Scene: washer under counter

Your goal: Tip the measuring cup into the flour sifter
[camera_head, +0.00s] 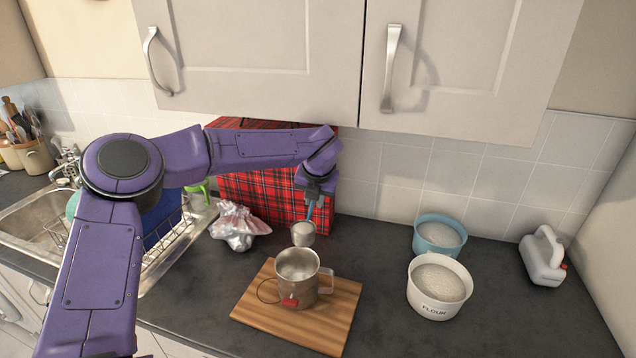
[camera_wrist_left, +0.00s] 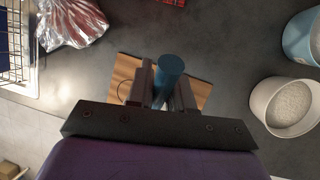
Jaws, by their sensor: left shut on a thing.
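My left gripper (camera_head: 315,192) is shut on the blue handle of the measuring cup (camera_head: 303,235). The cup is small and greyish, with pale contents at its top, and hangs upright or nearly so. It appears above and just behind the flour sifter (camera_head: 297,277), a metal mug-shaped vessel with a side handle and a red tag. The sifter stands on a wooden board (camera_head: 335,327). In the left wrist view the blue handle (camera_wrist_left: 171,65) sits between the fingers and hides most of the sifter. My right gripper is not in view.
A white flour bowl (camera_head: 433,305) and a blue bowl (camera_head: 421,241) stand to the right, with a white jug (camera_head: 542,258) beyond. A red tartan bag (camera_head: 262,198) and a crumpled foil bag (camera_head: 238,228) are behind left. Cupboards (camera_head: 450,60) hang above. The counter's front right is clear.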

